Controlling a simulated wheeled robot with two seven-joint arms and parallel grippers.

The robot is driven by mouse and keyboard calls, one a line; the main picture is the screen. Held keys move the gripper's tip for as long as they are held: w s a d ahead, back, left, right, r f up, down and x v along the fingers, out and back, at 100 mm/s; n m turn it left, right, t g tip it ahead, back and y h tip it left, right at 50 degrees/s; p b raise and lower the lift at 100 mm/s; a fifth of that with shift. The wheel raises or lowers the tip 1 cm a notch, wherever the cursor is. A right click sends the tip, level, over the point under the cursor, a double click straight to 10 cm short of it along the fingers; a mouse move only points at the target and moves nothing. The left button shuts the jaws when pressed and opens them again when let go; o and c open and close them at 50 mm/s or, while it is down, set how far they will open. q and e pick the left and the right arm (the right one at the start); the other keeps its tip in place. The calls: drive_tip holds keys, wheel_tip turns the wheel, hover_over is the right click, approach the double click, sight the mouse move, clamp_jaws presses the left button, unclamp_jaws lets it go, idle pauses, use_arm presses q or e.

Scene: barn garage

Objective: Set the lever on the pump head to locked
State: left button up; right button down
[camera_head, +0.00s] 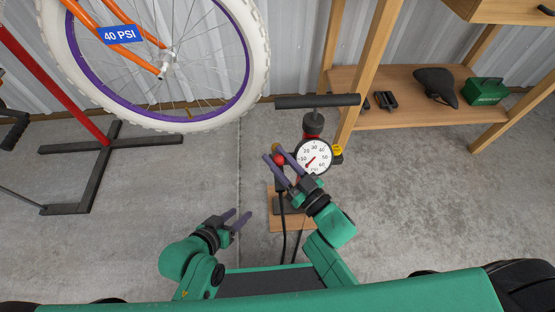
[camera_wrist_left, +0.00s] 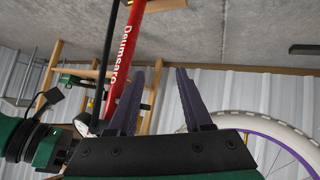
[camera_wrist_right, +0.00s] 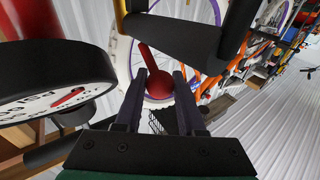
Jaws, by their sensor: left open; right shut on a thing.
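A floor pump stands upright in the head view, with a black T-handle (camera_head: 318,101) and a round white gauge (camera_head: 313,156). A red ball-ended lever (camera_head: 280,159) is beside the gauge, and it also shows in the right wrist view (camera_wrist_right: 158,84). My right gripper (camera_head: 273,154) is shut on the red ball, one finger on each side. The pump head under the lever is mostly hidden by my right gripper. My left gripper (camera_head: 240,213) is open and empty, low and left of the pump. The red pump barrel (camera_wrist_left: 124,65) shows in the left wrist view.
A wooden shelf (camera_head: 400,118) holds a saddle (camera_head: 435,86) and a green box (camera_head: 487,91). The floor at right is clear.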

drive_tip(key=f+n+y+b, duration=0.1)
drive_tip(key=b, duration=0.1)
drive_tip(key=f+n+t+b, duration=0.1)
drive_tip(key=b, duration=0.1)
drive_tip(key=shift+s+y, duration=0.3)
drive_tip(key=shift+y, duration=0.1)
drive_tip(key=shift+s+r+n+t+y+b, duration=0.15)
drive_tip(key=shift+n+t+y+b, duration=0.25)
drive_tip(key=shift+n+y+b, duration=0.1)
use_arm(q)
drive_tip(key=d+f+t, duration=0.1)
drive_tip(key=f+t+h, duration=0.1)
drive_tip(key=f, duration=0.1)
drive_tip(key=d+f+n+t, duration=0.1)
drive_tip(key=f, duration=0.1)
drive_tip(key=shift+d, duration=0.35)
use_arm(e)
drive_tip(key=shift+r, duration=0.15)
drive_tip(key=c, duration=0.8)
unclamp_jaws()
